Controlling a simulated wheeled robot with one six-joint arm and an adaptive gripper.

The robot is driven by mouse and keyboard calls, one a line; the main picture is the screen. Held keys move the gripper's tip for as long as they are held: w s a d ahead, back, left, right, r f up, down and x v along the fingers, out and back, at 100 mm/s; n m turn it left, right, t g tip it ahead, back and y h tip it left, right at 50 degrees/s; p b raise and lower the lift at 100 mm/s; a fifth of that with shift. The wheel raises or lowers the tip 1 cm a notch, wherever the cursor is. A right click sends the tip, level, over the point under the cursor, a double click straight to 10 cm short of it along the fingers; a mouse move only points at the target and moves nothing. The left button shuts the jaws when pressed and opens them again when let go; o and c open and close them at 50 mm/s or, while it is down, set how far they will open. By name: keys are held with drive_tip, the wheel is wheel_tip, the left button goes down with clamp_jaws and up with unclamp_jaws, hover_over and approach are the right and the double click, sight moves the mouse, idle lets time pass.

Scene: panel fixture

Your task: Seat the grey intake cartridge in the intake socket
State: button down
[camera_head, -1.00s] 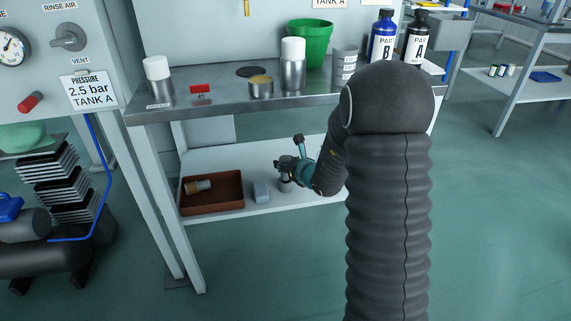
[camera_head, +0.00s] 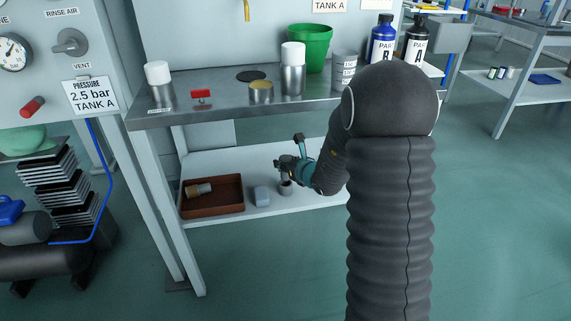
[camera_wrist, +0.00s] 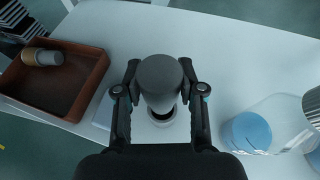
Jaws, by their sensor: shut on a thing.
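My gripper (camera_wrist: 160,92) is shut on a grey cylindrical cartridge (camera_wrist: 160,72), with one finger on each side of it. In the wrist view a pale round socket (camera_wrist: 163,121) with a dark opening shows just beyond the cartridge. The cartridge hides part of that opening, so I cannot tell whether its lower end is inside or above it. In the head view my gripper (camera_head: 286,165) is over the lower shelf, directly above the small grey socket (camera_head: 287,189). The cartridge is small and hard to make out there.
A brown tray (camera_head: 213,206) holding a tan-and-grey cylinder (camera_head: 198,190) lies left on the lower shelf (camera_head: 240,160). A blue-grey block (camera_head: 261,196) sits between tray and socket. The steel worktop (camera_head: 215,105) with cans and bottles overhangs the shelf.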

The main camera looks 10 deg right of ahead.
sight(286, 159)
drive_tip(key=shift+r+p, duration=0.95)
drive_tip(key=shift+r, duration=1.2)
drive_tip(key=c, duration=1.4)
unclamp_jaws()
clamp_jaws()
drive_tip(key=shift+f, duration=0.15)
